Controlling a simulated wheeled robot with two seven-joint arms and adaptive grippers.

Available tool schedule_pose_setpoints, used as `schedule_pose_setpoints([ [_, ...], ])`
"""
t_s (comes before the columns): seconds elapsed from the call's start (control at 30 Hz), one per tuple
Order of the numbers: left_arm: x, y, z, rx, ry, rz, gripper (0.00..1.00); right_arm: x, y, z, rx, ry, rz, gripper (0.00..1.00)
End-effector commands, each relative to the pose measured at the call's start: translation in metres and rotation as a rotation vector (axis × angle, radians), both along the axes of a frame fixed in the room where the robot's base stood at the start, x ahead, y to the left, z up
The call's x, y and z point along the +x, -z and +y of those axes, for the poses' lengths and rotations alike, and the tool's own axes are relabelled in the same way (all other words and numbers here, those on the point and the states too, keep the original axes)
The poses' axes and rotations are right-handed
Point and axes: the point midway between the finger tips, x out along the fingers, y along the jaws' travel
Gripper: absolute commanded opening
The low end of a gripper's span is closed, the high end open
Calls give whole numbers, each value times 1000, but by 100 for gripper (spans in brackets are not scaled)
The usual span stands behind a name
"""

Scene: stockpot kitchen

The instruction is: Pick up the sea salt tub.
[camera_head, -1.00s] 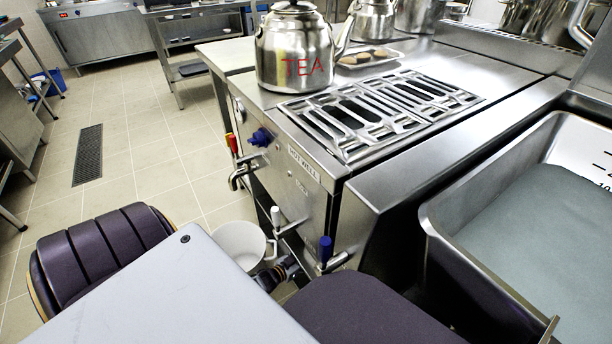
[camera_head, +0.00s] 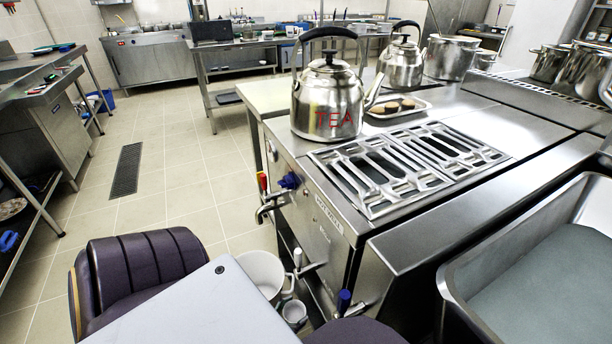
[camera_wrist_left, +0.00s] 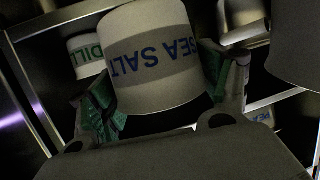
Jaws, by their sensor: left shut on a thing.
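The sea salt tub (camera_wrist_left: 152,28) is white with a grey band and blue "SEA SALT" lettering, tilted in the left wrist view. My left gripper (camera_wrist_left: 152,78) is shut on it, with a green-padded finger on either side. The tub's far end is cut off by the top of the picture. In the head view I cannot make out the left gripper's fingers or the tub's label. My right gripper is in neither view.
In the left wrist view, a tub with green "DILL" lettering (camera_wrist_left: 82,62) stands behind the left finger. In the head view, a white handled container (camera_head: 260,274) is beside the steel counter (camera_head: 325,240). A TEA kettle (camera_head: 328,98) stands on top. The floor at left is open.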

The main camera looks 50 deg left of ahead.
Motion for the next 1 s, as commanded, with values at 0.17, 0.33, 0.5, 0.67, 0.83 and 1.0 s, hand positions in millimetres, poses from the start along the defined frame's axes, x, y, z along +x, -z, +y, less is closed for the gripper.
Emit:
schedule_pose_setpoints([
  [0.17, -24, -1, 2, 0, 0, -1, 47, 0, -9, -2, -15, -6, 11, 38],
  [0.33, -34, -1, 3, 0, 0, -2, 47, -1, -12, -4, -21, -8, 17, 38],
  [0.5, -38, -1, 3, 0, 0, -2, 47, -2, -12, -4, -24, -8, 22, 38],
  [0.67, -38, 0, 3, 0, 0, -2, 47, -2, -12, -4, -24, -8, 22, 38],
  [0.83, -37, 0, 3, 0, 0, -2, 47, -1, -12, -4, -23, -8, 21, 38],
  [1.0, -37, 0, 3, 0, 0, -2, 47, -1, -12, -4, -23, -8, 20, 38],
])
